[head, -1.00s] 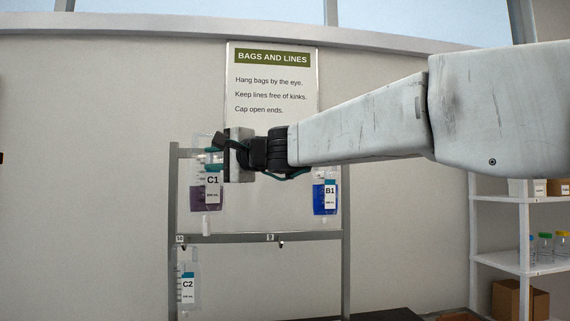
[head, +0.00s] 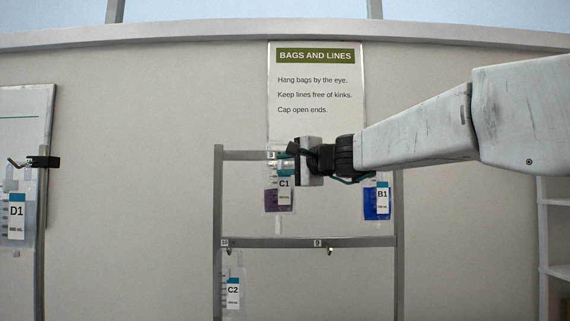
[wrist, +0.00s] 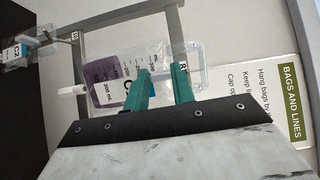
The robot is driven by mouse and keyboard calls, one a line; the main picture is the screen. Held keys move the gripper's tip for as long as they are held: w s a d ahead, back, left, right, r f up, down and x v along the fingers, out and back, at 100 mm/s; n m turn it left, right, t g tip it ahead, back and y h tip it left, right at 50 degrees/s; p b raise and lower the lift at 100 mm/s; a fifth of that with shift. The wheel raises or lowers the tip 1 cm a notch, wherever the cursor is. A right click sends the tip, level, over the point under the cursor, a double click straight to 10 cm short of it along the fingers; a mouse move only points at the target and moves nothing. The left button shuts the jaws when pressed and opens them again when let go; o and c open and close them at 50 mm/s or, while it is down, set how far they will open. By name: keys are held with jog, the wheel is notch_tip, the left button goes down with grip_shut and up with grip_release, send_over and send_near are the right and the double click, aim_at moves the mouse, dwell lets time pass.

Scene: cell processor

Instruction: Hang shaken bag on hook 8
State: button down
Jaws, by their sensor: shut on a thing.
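The held bag C1 (head: 279,200), clear with purple liquid at its bottom, hangs upright below my gripper (head: 290,158), in front of the rack's upper opening. In the wrist view, the teal fingers of my gripper (wrist: 164,88) are shut at the top of bag C1 (wrist: 105,72). A small tag (head: 271,155) on the rack's top bar (head: 243,155) looks like 8, but is hard to read. Its hook is hidden behind the bag and my gripper. I cannot tell whether the bag touches the rack.
Blue bag B1 (head: 377,200) hangs to the right on the rack. Bag C2 (head: 233,290) hangs below the tag 10 at lower left. Hook 9 (head: 330,250) on the lower bar is empty. Bag D1 (head: 17,222) hangs at the far left. A sign (head: 316,85) is on the wall behind.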

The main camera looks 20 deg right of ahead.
aim_at(287, 177)
jog(key=shift+w+d+f, duration=0.1)
jog(key=shift+w+d, duration=0.1)
jog(key=shift+w, duration=0.4)
jog(key=shift+w+d+f, duration=0.1)
jog(key=shift+w+d, duration=0.05)
jog(key=shift+w, duration=0.45)
jog(key=shift+w+d+f, duration=0.15)
jog(key=shift+w+f, duration=0.3)
jog(key=shift+f, duration=0.1)
jog(key=shift+w+d+f, duration=0.15)
jog(key=shift+w+f, duration=0.3)
jog(key=shift+f, duration=0.35)
jog(key=c, duration=0.6)
grip_release()
jog(key=shift+s, duration=0.1)
jog(key=v, duration=0.7)
